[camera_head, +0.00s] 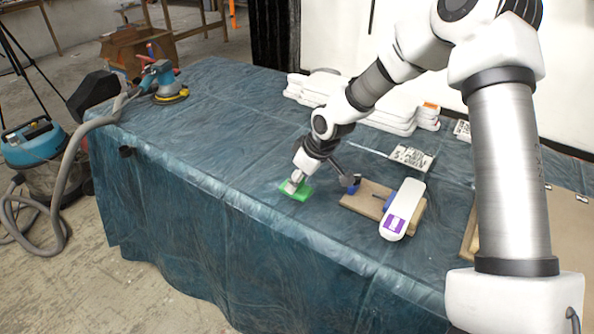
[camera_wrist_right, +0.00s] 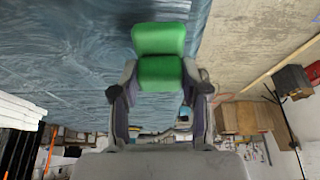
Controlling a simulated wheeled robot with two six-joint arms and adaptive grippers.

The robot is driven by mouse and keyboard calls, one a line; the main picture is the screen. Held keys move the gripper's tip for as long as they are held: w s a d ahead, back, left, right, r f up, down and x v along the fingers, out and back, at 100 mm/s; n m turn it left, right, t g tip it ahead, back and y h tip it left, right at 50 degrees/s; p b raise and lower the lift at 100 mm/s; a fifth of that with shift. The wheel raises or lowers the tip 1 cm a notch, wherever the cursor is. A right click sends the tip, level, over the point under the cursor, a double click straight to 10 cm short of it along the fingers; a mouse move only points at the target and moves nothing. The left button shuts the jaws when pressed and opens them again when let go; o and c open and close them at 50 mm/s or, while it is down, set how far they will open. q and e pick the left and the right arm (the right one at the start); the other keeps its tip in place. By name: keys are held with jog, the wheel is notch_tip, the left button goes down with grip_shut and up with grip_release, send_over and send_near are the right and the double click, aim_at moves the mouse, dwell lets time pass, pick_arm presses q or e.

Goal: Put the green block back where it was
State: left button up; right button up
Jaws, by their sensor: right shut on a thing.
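The green block (camera_wrist_right: 160,74) is between the two fingers of my right gripper (camera_wrist_right: 160,92) in the wrist view. A second green face (camera_wrist_right: 158,38) shows just beyond it; I cannot tell whether it is part of the block or a separate green piece. In the head view my right gripper (camera_head: 296,184) points down over the flat green shape (camera_head: 302,194) near the table's front edge. The gripper is shut on the block. The gripper hides part of the green, and I cannot tell whether the block touches the table. My left gripper is not in view.
A wooden board (camera_head: 366,206) with blue parts and a white device with a purple label (camera_head: 411,195) lie right of the gripper. White slabs (camera_head: 391,125) and a small relief (camera_head: 411,157) lie behind. A sander (camera_head: 160,80) is at far left. The cloth left of the gripper is clear.

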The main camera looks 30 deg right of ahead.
jog(key=w+d, duration=0.1)
jog(key=w, duration=0.1)
jog(key=w+d, duration=0.2)
jog(key=w, duration=0.1)
jog(key=shift+w+d+f, duration=0.25)
jog(key=shift+w+f, duration=0.1)
jog(key=shift+f, duration=0.05)
jog(key=shift+w+d+f, duration=0.1)
jog(key=shift+w+f, duration=0.1)
notch_tip(320, 180, down, 3)
jog(key=shift+s+r, duration=0.1)
jog(key=shift+r, duration=0.05)
jog(key=shift+f, duration=0.25)
jog(key=shift+f+b, duration=0.1)
jog(key=shift+b, duration=0.25)
jog(key=o, duration=1)
